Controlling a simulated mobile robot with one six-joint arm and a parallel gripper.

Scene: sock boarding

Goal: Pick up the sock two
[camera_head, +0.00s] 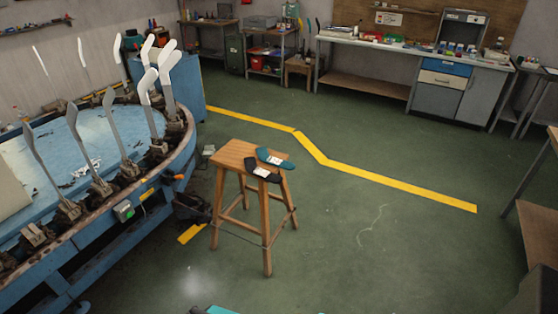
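Two socks lie side by side on the seat of a wooden stool (232,158). One is a teal sock (268,155) toward the back right of the seat. The other is a dark, nearly black sock (257,166) in front of it. Each has a white band or label around its middle. The dark sock's end reaches the seat's front right edge. I cannot tell which of them is sock two.
A large round blue boarding machine (65,157) with upright metal sock forms fills the left, close to the stool. A long workbench (395,48) stands at the back. A table edge (537,225) is at right. The green floor right of the stool is clear.

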